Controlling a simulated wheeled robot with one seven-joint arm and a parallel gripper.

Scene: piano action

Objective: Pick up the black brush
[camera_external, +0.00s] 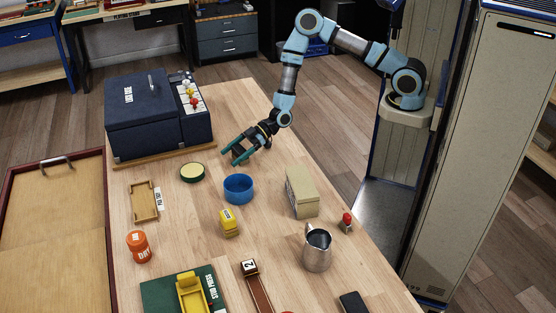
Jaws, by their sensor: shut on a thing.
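My gripper (231,157), with teal fingers, is low over the wooden table, to the right of the navy box. Its fingers are shut on a small dark thing, which I take to be the black brush (238,150). The fingers cover much of it, so its full shape is hidden. I cannot tell whether it touches the tabletop.
A navy box (140,110) is left of my gripper. A round tin (193,172), blue bowl (238,188), yellow block (229,222), beige box (302,191) and metal pitcher (317,247) stand nearer the camera. The tabletop (235,100) behind my gripper is clear.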

